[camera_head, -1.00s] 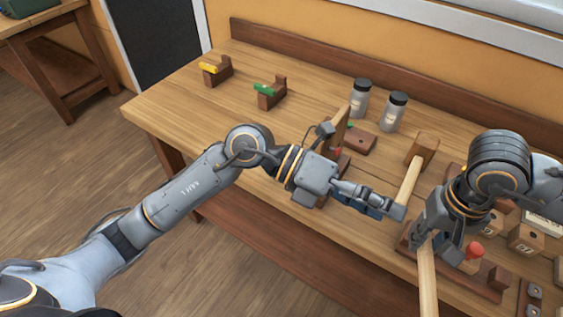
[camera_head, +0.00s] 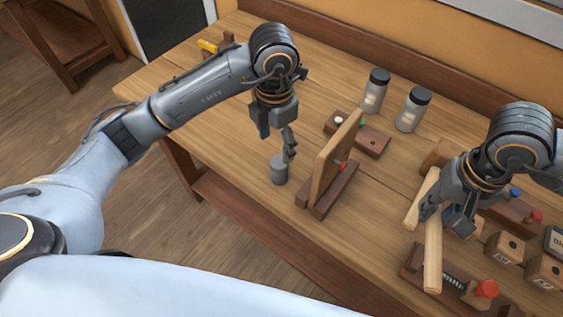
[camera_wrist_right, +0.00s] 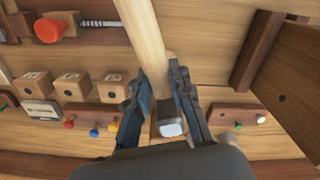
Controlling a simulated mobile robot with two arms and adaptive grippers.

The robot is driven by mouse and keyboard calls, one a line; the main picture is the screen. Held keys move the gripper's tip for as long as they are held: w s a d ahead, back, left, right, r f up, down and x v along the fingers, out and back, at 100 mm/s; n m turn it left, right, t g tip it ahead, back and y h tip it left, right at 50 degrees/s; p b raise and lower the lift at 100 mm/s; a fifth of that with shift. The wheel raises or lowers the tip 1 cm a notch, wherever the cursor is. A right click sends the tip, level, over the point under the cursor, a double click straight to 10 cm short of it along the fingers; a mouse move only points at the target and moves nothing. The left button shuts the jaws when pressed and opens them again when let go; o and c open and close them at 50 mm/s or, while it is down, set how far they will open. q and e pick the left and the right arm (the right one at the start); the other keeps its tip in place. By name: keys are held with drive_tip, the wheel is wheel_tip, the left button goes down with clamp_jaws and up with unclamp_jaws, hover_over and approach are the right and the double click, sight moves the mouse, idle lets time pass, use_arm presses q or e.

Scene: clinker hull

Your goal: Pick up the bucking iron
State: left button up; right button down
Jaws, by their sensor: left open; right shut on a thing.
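The bucking iron, seen as a short grey metal cylinder (camera_head: 278,170), stands upright on the bench near its front edge. My left gripper (camera_head: 287,152) points down just above and behind it, open. Whether a fingertip touches it I cannot tell. My right gripper (camera_head: 447,215) is shut on the pale wooden handle (camera_head: 432,262) of a hammer. In the right wrist view that handle (camera_wrist_right: 143,38) runs up between the fingers (camera_wrist_right: 160,105), with a small grey metal head (camera_wrist_right: 171,117) there.
An upright wooden board on a stand (camera_head: 334,160) is close right of the iron. Behind are a dark block (camera_head: 368,143) and two lidded jars (camera_head: 374,92) (camera_head: 413,109). A wooden mallet (camera_head: 421,200) lies by my right gripper. Several wooden blocks (camera_head: 505,247) fill the right.

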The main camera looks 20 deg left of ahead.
sight(278, 162)
use_arm(q)
drive_tip(key=f, duration=0.5)
drive_tip(key=shift+s+p, duration=0.25)
drive_tip(key=shift+p, duration=0.15)
use_arm(e)
drive_tip(key=shift+s+r, duration=0.2)
drive_tip(key=shift+r, duration=0.35)
use_arm(q)
drive_tip(key=shift+w+f, duration=0.1)
drive_tip(key=shift+f, duration=0.45)
use_arm(e)
drive_tip(key=shift+w+r, duration=0.1)
use_arm(q)
drive_tip(key=shift+d+f+p, duration=0.15)
drive_tip(key=shift+f+p, duration=0.2)
drive_tip(key=shift+p, duration=0.1)
use_arm(e)
drive_tip(key=shift+r, duration=0.3)
use_arm(q)
wheel_tip(278, 162, down, 4)
drive_tip(key=shift+w+d+r+p, duration=0.15)
drive_tip(key=shift+r+p, duration=0.1)
drive_tip(key=shift+p, duration=0.35)
use_arm(e)
drive_tip(key=shift+r, duration=0.6)
use_arm(q)
drive_tip(key=shift+f, duration=0.4)
clamp_jaws()
drive_tip(key=shift+w+r, duration=0.1)
